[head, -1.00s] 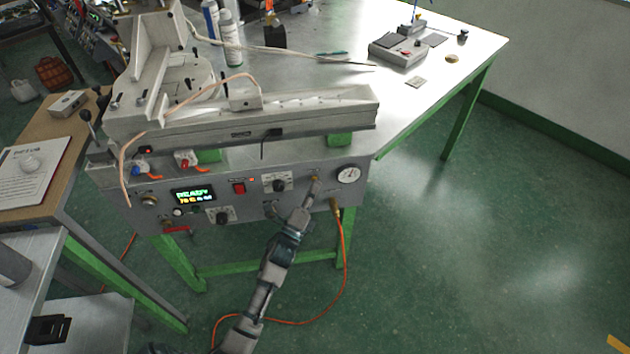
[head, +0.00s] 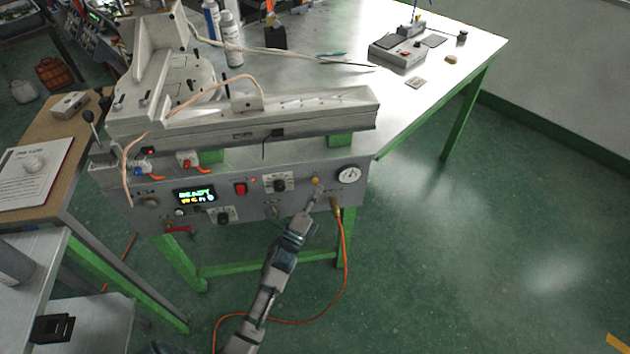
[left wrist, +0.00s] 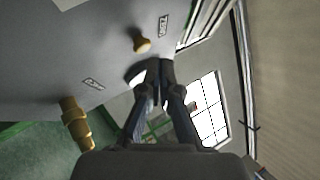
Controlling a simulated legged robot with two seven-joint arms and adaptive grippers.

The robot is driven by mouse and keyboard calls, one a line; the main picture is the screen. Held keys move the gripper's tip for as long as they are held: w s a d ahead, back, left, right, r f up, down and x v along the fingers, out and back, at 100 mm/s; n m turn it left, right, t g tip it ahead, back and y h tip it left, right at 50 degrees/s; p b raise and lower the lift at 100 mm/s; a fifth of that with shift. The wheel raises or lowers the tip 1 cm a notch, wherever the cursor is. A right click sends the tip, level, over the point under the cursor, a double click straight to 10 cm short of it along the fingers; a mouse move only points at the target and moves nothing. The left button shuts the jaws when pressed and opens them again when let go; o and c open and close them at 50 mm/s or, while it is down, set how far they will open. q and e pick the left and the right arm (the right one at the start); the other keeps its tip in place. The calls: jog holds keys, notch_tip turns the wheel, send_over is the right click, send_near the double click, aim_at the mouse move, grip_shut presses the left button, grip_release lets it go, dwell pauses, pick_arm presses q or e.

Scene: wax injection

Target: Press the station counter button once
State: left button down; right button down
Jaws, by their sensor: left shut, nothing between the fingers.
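A small yellow button (head: 315,180) sits on the grey front panel (head: 130,208) of the wax station, left of the round gauge. In the left wrist view a yellow mushroom-shaped knob (left wrist: 141,45) stands out from the panel, with small labels near it that I cannot read. My left gripper (head: 314,195) is shut and empty, just below the button in the head view. In the wrist view its closed fingertips (left wrist: 160,66) are close to the knob, with a visible gap. My right gripper is not in view.
The panel also carries a lit READY display (head: 195,195), a red switch (head: 240,188), a dial (head: 280,183) and a gauge (head: 348,175). A brass hose fitting (head: 335,204) with an orange hose (head: 344,250) is right of my gripper. The floor at right is clear.

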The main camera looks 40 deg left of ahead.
pick_arm(q)
jog(key=shift+s+d+p, duration=0.3)
jog(key=shift+s+d, duration=0.5)
jog(key=shift+d, duration=0.2)
jog(key=shift+s+d+p, duration=0.25)
jog(key=shift+s+d, duration=0.55)
jog(key=shift+d, duration=0.2)
